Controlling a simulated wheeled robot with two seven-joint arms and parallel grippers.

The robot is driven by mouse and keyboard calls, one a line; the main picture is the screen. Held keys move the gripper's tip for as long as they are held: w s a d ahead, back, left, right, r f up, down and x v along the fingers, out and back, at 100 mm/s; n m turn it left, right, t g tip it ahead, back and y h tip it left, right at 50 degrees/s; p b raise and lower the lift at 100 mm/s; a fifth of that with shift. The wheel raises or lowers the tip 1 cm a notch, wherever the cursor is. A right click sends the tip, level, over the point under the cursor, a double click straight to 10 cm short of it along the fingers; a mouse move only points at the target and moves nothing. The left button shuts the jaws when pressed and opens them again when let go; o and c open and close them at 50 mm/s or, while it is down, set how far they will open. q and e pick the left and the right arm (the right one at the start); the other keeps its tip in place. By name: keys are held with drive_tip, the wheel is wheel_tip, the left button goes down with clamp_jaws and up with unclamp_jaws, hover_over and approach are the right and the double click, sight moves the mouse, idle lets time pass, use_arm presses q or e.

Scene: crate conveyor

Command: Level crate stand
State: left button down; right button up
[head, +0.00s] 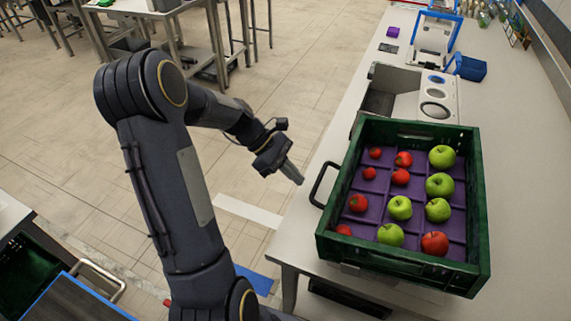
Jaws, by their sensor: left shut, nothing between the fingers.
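A dark green crate (402,262) stands on the white counter at the right, with its black handle (320,186) on the left side. Inside it a purple divided insert (373,187) holds red and green apples, such as a green apple (441,157) and a red apple (434,244). My left gripper (294,174) is shut and empty. What the crate rests on is mostly hidden. My right gripper is out of view.
The white counter (372,60) runs to the back right. Behind the crate are a white-and-grey device (437,98) and a blue container (470,68). Another green crate (25,270) is at the lower left. Open tiled floor (60,130) lies left of the counter.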

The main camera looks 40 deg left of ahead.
use_arm(q)
drive_tip(key=shift+x, duration=1.95)
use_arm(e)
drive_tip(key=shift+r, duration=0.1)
